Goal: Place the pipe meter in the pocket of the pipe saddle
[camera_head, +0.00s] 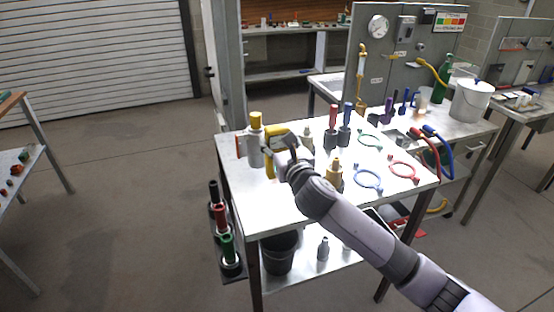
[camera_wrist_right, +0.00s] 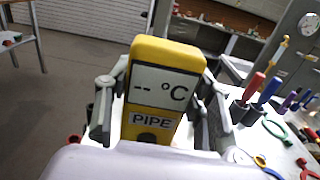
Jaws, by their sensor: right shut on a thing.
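The pipe meter (camera_wrist_right: 165,88) is a yellow handheld block with a white display reading "-- °C" and a "PIPE" label. My right gripper (camera_wrist_right: 158,110) is shut on its two sides, and the meter leans slightly in the wrist view. In the head view the meter (camera_head: 279,131) shows as yellow beside the right gripper (camera_head: 274,146), over the left part of the metal table. I cannot pick out the pipe saddle or its pocket; the gripper and meter cover part of that area. Whether the meter touches anything below is hidden. My left gripper is out of view.
A grey bottle with yellow cap (camera_head: 254,140) stands close left of the gripper, at the table's left edge. Red- and blue-handled tools (camera_head: 333,125), a yellow-brown bottle (camera_head: 335,172) and coloured rings (camera_head: 368,179) occupy the table (camera_head: 285,208). Its front left is clear.

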